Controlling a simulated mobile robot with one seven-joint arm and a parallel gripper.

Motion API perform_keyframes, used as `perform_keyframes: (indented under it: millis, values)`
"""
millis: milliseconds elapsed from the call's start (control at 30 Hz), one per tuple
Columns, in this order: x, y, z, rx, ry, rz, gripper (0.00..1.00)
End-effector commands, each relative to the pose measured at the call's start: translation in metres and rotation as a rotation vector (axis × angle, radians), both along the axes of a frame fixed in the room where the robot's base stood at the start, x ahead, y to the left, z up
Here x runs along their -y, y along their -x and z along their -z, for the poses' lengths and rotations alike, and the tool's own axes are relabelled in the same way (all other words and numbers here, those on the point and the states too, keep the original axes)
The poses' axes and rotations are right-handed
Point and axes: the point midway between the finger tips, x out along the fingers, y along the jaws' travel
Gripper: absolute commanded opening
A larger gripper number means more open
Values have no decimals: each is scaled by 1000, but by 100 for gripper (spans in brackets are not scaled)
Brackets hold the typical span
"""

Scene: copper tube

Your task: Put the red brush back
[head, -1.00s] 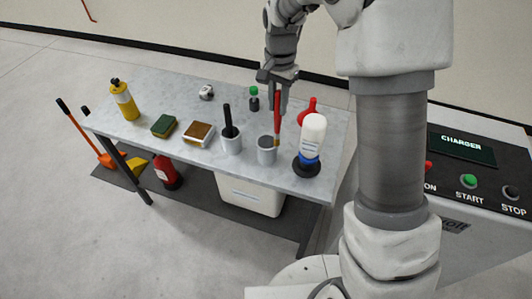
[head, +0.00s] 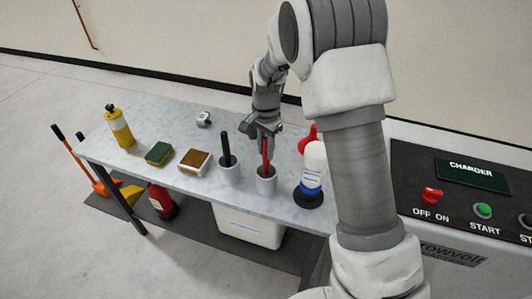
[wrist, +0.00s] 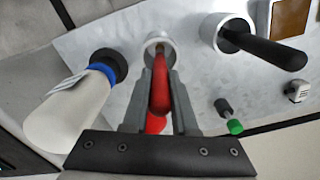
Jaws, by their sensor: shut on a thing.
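The red brush (head: 265,154) stands nearly upright, its lower end inside the mouth of the right grey-white cup (head: 266,183); its bristles are hidden there in the head view. My gripper (head: 266,142) is shut on the red handle above the cup. In the wrist view the red brush (wrist: 160,82) lies between the two fingers of my gripper (wrist: 157,88) and runs down into the cup (wrist: 151,41). Whether the brush touches the cup's bottom cannot be seen.
A second cup (head: 229,175) with a black-handled tool (head: 226,148) stands just left. A white bottle (head: 314,158) with a blue band stands close on the right, a red object (head: 308,137) behind it. A sponge (head: 158,153) and yellow bottle (head: 119,127) are farther left.

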Motion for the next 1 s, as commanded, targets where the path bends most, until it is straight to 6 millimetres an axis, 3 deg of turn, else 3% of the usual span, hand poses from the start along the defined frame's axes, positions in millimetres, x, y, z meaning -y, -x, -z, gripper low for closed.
perform_keyframes:
  millis: [100,433,467,600,1000]
  values:
    - [0,0,13,-1,0,0,0]
    - [0,0,17,0,0,0,0]
    - [0,0,17,0,0,0,28]
    - [0,0,16,0,0,0,53]
    - [0,0,9,1,0,0,56]
